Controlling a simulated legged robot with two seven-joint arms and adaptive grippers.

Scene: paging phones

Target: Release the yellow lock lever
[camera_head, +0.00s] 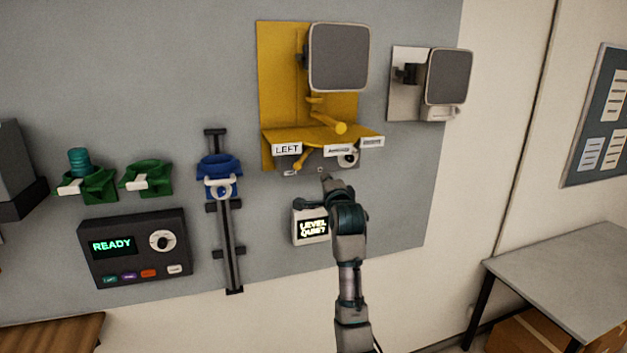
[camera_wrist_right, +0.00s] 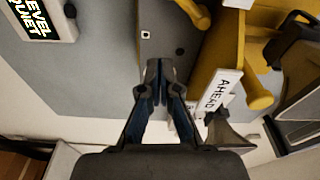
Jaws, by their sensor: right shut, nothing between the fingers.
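The yellow bracket (camera_head: 280,80) is on the grey wall panel, with a shelf labelled LEFT. A short yellow lever (camera_head: 301,159) hangs tilted under the shelf; its rounded end (camera_wrist_right: 196,14) shows at the top of the right wrist view. A second yellow lever with a round knob (camera_head: 327,124) stands above the shelf, also in the wrist view (camera_wrist_right: 257,92). I cannot tell which is the lock lever. My right gripper (camera_head: 324,177) is shut and empty just below the shelf, right of the lower lever and apart from it; its fingers (camera_wrist_right: 157,70) are together. My left gripper is out of view.
A white display box (camera_head: 302,228) sits just below the right gripper, partly behind my right arm. A blue clamp on a black rail (camera_head: 218,170) stands left. A grey screen (camera_head: 338,57) overhangs the bracket. An AHEAD label (camera_wrist_right: 217,92) is close to the fingers. The panel's lower right is clear.

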